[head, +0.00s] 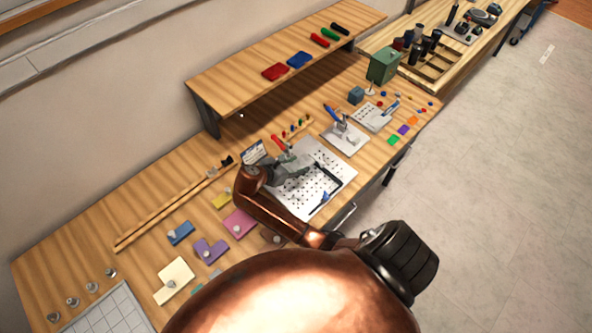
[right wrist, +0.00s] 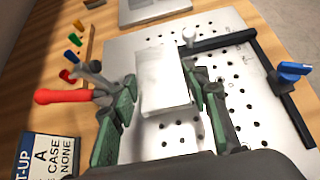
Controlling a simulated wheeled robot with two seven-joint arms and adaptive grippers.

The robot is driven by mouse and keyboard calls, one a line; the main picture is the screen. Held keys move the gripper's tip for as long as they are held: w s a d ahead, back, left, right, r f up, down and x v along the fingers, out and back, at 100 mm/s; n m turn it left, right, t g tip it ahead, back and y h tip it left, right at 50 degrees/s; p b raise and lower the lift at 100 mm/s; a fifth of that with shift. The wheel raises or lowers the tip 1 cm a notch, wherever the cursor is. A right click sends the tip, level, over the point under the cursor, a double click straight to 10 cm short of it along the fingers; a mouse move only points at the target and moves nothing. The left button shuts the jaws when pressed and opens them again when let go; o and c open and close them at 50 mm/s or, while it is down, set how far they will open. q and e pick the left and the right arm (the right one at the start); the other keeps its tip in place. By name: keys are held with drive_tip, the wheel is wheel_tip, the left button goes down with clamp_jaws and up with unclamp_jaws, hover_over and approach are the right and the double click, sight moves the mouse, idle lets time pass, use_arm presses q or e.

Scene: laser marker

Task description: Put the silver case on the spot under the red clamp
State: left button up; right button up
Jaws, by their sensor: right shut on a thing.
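The silver case (right wrist: 162,80) is a pale block between the green-padded fingers of my right gripper (right wrist: 165,112) in the right wrist view. The gripper is shut on it, over the perforated plate (right wrist: 235,75). I cannot tell whether the case touches the plate. The red clamp (right wrist: 70,97) has a red handle and grey linkage, just left of the left finger. In the head view the red clamp (head: 280,144) stands at the plate's far left edge, beside my right gripper (head: 296,172). The case is mostly hidden there. The spot under the clamp is not clearly visible. My left gripper is not in view.
A dark angled bar (right wrist: 225,42) and a blue knob (right wrist: 290,70) lie on the right of the plate. A set-up card (right wrist: 45,155) stands at lower left. A second fixture with a blue clamp (head: 335,115) stands beyond the plate. Coloured pieces with knobs lie left of my arm.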

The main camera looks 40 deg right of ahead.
sight(296, 169)
drive_tip(key=shift+w+f, duration=0.35)
drive_tip(key=shift+f, duration=1.5)
drive_tip(key=shift+f, duration=0.15)
drive_tip(key=o, duration=1.3)
drive_tip(key=shift+a+r, duration=0.3)
drive_tip(key=v, duration=1.1)
drive_tip(key=shift+s+a+r, duration=0.1)
drive_tip(key=shift+r, duration=0.1)
